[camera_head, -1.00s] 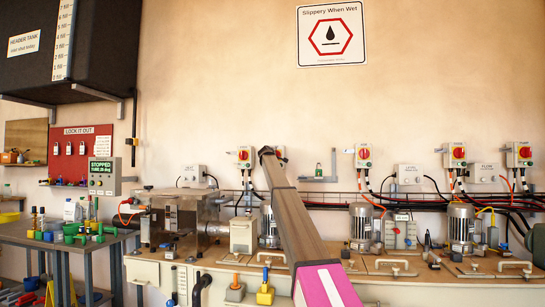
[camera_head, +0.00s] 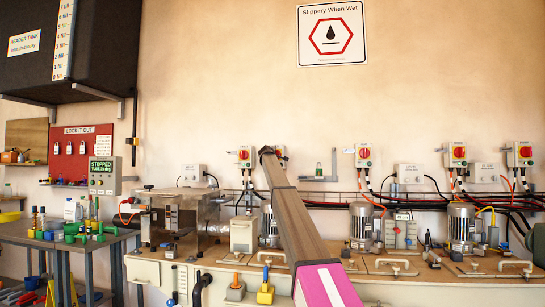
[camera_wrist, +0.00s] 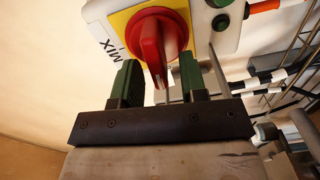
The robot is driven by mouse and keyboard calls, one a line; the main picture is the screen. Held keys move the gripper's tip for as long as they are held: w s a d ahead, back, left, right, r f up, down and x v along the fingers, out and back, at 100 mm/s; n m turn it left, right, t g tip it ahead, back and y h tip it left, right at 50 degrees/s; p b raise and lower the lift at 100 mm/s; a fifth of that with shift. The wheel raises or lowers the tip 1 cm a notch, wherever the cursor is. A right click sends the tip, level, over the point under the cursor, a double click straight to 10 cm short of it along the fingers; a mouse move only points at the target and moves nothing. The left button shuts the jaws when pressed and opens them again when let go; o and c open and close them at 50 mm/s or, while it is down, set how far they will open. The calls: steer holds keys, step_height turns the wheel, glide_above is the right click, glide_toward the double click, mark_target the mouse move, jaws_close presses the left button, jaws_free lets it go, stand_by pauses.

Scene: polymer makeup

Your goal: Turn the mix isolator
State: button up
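The mix isolator shows in the wrist view as a red rotary knob (camera_wrist: 151,42) on a yellow plate (camera_wrist: 118,20), with the label "MIX" on the white panel beside it. The knob's raised grip points down the picture, towards my gripper. My gripper (camera_wrist: 159,66) is open, with one green finger on each side of the knob's near end. A gap shows between the knob and each finger; contact is not visible.
Similar red-and-yellow isolators (camera_head: 244,154) (camera_head: 363,154) are on the wall to either side. Cables and a wire tray (camera_head: 325,199) run below. Motors (camera_head: 361,225) and a metal-cased machine (camera_head: 175,216) stand on the bench. In the wrist view, cables and the wire rack (camera_wrist: 297,75) lie at the right.

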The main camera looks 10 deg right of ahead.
steer(key=v, duration=1)
steer(key=shift+s, duration=0.4)
steer(key=shift+a, duration=0.1)
steer(key=o, duration=0.9)
steer(key=shift+c, duration=0.2)
steer(key=w+d+m, duration=0.1)
steer(key=w+m, duration=0.2)
steer(key=m, duration=0.3)
steer(key=w+d+m, duration=0.2)
steer(key=w+m, duration=0.2)
steer(key=m, duration=0.2)
steer(key=w+d+m, duration=0.2)
steer(key=w+m, duration=0.1)
steer(key=m, duration=0.3)
steer(key=shift+w, duration=0.4)
